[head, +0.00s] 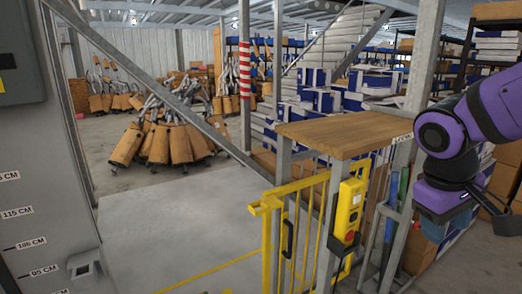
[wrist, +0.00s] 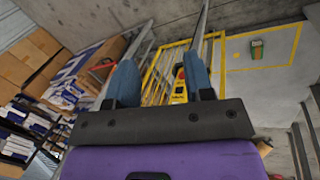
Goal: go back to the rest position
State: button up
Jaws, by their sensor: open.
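My gripper (wrist: 160,72) shows in the wrist view with its two blue fingers spread well apart. Nothing is held between them. Beyond the fingers are the yellow railing and the yellow control box (wrist: 179,88), apart from the gripper. In the head view my purple arm hangs at the right edge, to the right of the wooden-topped stand (head: 345,133). The fingers cannot be made out clearly there.
The yellow gate (head: 270,206) and the control box (head: 347,211) stand below the wooden top. A steel post rises close left of my arm. Mufflers (head: 165,142) are piled at the back left. Blue-and-white boxes (head: 318,101) stand behind. The grey floor at centre left is clear.

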jog(key=s+r+m+t+y, duration=0.2)
jog(key=s+r+t+y, duration=0.1)
jog(key=s+r, duration=0.4)
jog(key=shift+a+r+m+t, duration=0.15)
jog(key=shift+a+m+t, duration=0.25)
jog(key=shift+t, duration=0.4)
dwell(2.6)
